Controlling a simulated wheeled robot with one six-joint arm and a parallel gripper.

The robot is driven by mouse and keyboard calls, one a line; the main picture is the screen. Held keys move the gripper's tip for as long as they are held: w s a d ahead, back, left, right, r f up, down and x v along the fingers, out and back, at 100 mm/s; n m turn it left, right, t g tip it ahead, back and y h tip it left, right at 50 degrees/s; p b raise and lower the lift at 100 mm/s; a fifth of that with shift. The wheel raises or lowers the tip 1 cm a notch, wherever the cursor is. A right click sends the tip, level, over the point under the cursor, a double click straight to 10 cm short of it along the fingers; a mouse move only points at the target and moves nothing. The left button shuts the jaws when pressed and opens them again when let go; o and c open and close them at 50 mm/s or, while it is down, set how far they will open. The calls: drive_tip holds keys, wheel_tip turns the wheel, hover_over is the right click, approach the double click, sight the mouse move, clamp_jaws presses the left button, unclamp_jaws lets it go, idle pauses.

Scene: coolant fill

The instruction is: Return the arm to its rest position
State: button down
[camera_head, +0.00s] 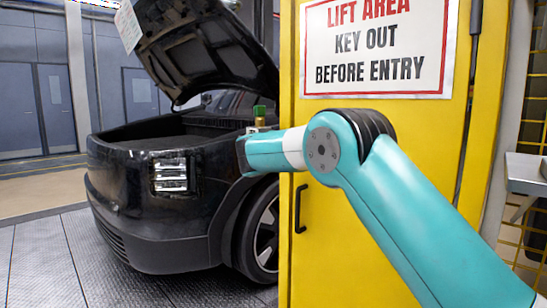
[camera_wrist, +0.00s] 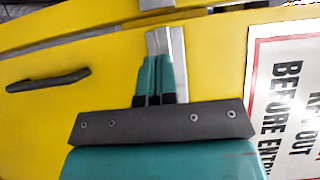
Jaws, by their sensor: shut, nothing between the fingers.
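My gripper (camera_wrist: 157,68) shows in the wrist view with its two teal fingers together and nothing between them. It points at the yellow cabinet (camera_wrist: 215,65), and I cannot tell the exact gap to it. In the head view my teal arm (camera_head: 400,205) reaches up from the lower right, bends at a joint in front of the yellow cabinet (camera_head: 350,250), and extends left toward the car. The gripper itself cannot be made out there.
A black car (camera_head: 130,210) with its hood (camera_head: 205,45) raised stands at left. A small green-topped object (camera_head: 259,112) shows just above my arm's end. The cabinet carries a warning sign (camera_head: 375,50) and a black handle (camera_head: 299,208). A grey shelf (camera_head: 525,172) is at right.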

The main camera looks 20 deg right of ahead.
drive_tip(key=s+a+f+n+g+y, duration=0.2)
drive_tip(key=s+a+f+n+y, duration=0.3)
drive_tip(key=s, duration=0.4)
drive_tip(key=s+a+f+n+g+y+b, duration=0.1)
drive_tip(key=s+a+f+n+g+y, duration=0.2)
drive_tip(key=s+n, duration=0.5)
drive_tip(key=s+a+f+n+g+y, duration=0.25)
drive_tip(key=s+a+n, duration=0.25)
drive_tip(key=s, duration=0.4)
drive_tip(key=s+a+f+n+g+y, duration=0.3)
drive_tip(key=s+n, duration=0.4)
drive_tip(key=s, duration=0.7)
drive_tip(key=s+a+f+n+g+y, duration=0.15)
drive_tip(key=s+n+g, duration=0.45)
drive_tip(key=s, duration=0.7)
wheel_tip(320, 180, up, 27)
drive_tip(key=n+t+p, duration=0.1)
drive_tip(key=p, duration=2.6)
drive_tip(key=shift+w+a+t, duration=0.3)
drive_tip(key=shift+w+t, duration=0.05)
drive_tip(key=shift+w, duration=0.05)
